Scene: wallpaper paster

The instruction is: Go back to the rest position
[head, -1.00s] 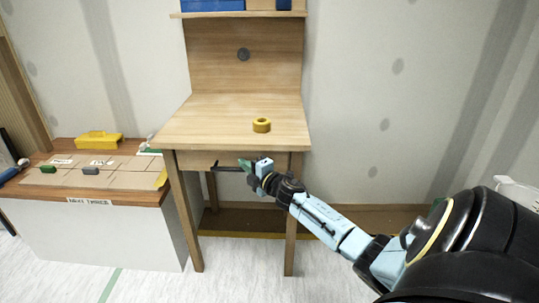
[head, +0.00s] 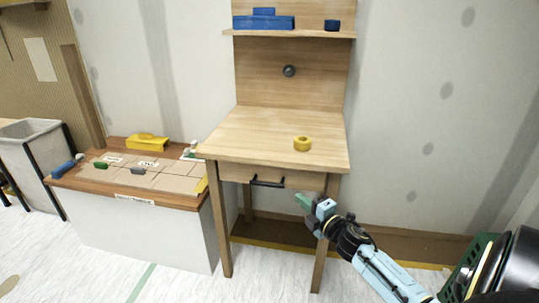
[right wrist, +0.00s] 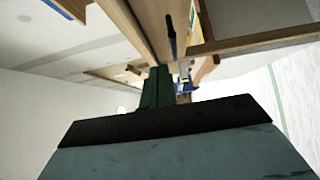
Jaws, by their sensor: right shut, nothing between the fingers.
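My right gripper (head: 305,202) is shut and empty. In the head view its green fingertips are in front of the wooden table, below and to the right of the black drawer handle (head: 268,183), and appear apart from it. In the right wrist view the dark green fingers of my right gripper (right wrist: 157,88) are together, with wooden parts of the table beyond them. The drawer (head: 300,180) under the tabletop looks closed. My left gripper is not in view.
A yellow tape roll (head: 302,144) sits on the tabletop (head: 255,135). A shelf above holds a blue toolbox (head: 263,21). To the left stands a low cabinet (head: 150,235) with a yellow toolbox (head: 147,142) on top. A grey bin (head: 30,150) is farther left. The floor in front is clear.

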